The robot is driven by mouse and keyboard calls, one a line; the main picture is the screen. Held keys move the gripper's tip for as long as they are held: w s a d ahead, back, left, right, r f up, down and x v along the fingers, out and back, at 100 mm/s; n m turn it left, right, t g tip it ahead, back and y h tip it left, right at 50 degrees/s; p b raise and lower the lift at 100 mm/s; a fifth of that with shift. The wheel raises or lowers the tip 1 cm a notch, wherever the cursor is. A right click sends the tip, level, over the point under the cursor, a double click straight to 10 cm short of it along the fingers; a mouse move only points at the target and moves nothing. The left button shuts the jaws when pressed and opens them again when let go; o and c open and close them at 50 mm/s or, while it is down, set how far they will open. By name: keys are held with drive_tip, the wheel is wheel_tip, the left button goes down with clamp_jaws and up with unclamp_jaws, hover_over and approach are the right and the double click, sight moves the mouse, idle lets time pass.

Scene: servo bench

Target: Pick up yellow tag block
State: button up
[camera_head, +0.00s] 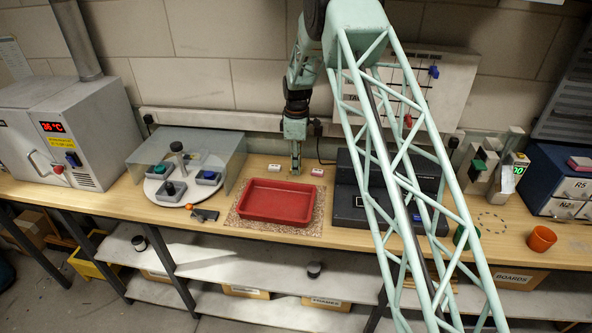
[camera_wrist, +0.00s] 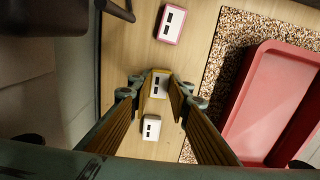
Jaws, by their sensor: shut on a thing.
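The yellow tag block (camera_wrist: 159,84) has a white top with dark marks and a yellow edge. It sits between the fingertips of my gripper (camera_wrist: 160,92) in the wrist view, and the gripper is shut on it. In the head view my gripper (camera_head: 295,170) points down at the bench behind the red tray, and its fingers hide most of the block. I cannot tell whether the block is touching the bench or just above it.
A pink-edged block (camera_wrist: 170,24) and a white block (camera_wrist: 152,128) lie on either side of the held one. A red tray (camera_head: 276,219) stands on a speckled mat (camera_head: 236,222) in front. A dark grey machine (camera_head: 345,205) stands to the right, a clear-covered turntable (camera_head: 160,188) to the left.

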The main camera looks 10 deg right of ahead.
drive_tip(key=shift+r, duration=0.15)
wheel_tip(320, 180, up, 10)
idle(0.7)
drive_tip(key=shift+s, duration=0.1)
idle(0.6)
